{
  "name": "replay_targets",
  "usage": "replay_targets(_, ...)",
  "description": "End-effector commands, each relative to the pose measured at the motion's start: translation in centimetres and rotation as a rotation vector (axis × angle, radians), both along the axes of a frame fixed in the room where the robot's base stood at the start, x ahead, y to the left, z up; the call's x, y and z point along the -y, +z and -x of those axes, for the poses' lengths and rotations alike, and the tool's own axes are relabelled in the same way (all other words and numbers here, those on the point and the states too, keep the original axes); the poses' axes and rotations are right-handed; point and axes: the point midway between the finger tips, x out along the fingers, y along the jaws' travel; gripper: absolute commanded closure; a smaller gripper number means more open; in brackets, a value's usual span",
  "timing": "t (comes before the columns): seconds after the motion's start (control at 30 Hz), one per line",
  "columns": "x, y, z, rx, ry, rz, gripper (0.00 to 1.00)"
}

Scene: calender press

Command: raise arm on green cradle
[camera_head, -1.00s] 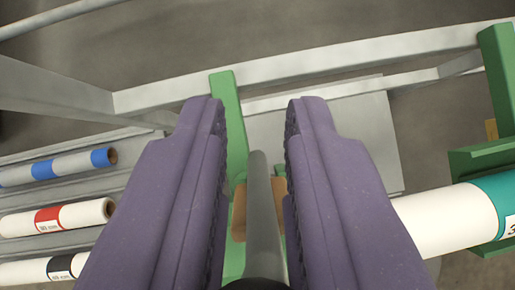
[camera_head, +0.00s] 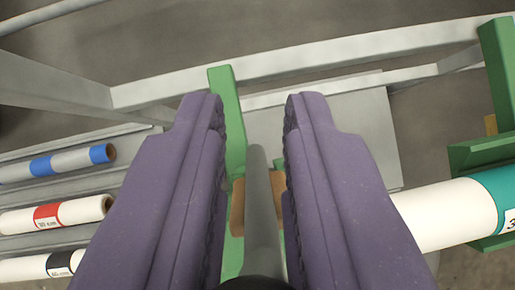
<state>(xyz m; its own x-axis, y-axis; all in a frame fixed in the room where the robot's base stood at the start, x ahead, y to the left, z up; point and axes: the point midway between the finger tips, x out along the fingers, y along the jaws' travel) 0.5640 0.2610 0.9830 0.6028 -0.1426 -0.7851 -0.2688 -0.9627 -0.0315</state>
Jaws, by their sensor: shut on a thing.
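My gripper (camera_head: 256,100) fills the middle of the view with its two purple fingers pointing away from me. Between the fingers lies a grey metal bar (camera_head: 262,205), which I take to be the arm; it runs away from the camera. The jaws are shut on it low between the fingers, while the fingertips stand apart. A green cradle post (camera_head: 230,120) rises behind the fingers, just left of the bar. A brown block (camera_head: 238,208) shows beside the bar. The lower part of the cradle is hidden by my fingers.
Several rolls lie on a grey rack at left, with blue (camera_head: 100,154), red (camera_head: 47,216) and black (camera_head: 60,263) bands. A white roll with a teal band (camera_head: 440,215) rests at a second green cradle (camera_head: 480,155) at right. A grey frame rail (camera_head: 330,60) crosses behind.

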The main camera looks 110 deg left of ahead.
Motion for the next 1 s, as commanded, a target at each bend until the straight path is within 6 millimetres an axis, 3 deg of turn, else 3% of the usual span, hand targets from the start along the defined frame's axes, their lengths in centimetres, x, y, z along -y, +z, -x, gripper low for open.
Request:
replay_targets(0.03,0.1,-0.7,0.6,-0.015,0.000,0.001,1.00)
replay_targets(0.07,0.1,-0.7,0.6,-0.016,0.000,0.001,0.72)
replay_targets(0.13,0.1,-0.6,0.5,-0.014,0.001,0.001,0.56)
replay_targets(0.47,0.0,0.1,0.4,-0.005,0.000,0.000,0.56)
replay_targets(0.8,-0.9,4.6,3.9,-0.006,0.001,0.000,0.56)
replay_targets(1.0,-1.1,5.8,4.9,-0.008,0.001,0.001,0.56)
